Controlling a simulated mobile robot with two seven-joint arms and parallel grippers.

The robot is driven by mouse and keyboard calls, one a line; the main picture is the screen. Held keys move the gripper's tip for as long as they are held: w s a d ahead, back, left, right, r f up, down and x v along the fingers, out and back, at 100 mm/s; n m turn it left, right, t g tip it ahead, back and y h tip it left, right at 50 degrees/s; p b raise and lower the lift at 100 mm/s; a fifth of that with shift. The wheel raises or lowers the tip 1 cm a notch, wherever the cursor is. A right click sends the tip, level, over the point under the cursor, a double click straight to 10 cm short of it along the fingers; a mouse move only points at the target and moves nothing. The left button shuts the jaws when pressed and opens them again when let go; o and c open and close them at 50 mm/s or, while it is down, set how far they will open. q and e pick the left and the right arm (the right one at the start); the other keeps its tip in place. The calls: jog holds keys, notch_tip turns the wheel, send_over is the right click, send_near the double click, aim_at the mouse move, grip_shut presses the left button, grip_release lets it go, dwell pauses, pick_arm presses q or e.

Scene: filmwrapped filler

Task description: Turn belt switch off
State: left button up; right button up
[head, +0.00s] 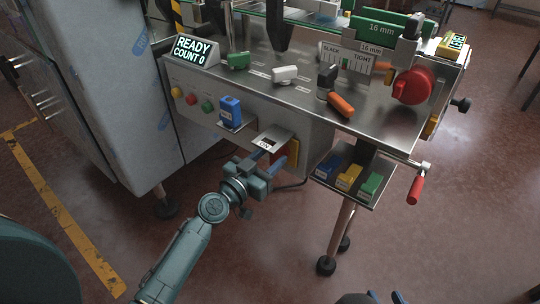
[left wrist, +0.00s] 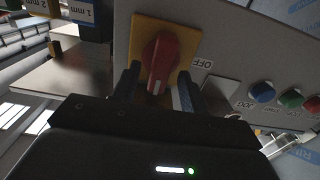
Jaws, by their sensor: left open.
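The belt switch, a red knob (left wrist: 160,62) on a yellow plate (left wrist: 187,35), fills the middle of the left wrist view. Its handle stands roughly upright there, with an upside-down OFF label (left wrist: 202,63) beside the plate. In the head view, the yellow and red switch (head: 291,152) is partly hidden behind my left gripper (head: 272,155). That gripper is open, with one finger on each side of the red handle. Contact cannot be told.
Blue, green and red buttons (left wrist: 290,98) sit beside the switch. A red-handled crank (head: 415,189) sticks out farther right. The floor in front is clear.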

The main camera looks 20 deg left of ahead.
pick_arm(q)
jog(key=shift+w+d, duration=0.1)
jog(key=shift+w, duration=0.15)
jog(key=shift+c, duration=0.5)
grip_shut()
pick_arm(e)
jog(key=shift+w, duration=0.1)
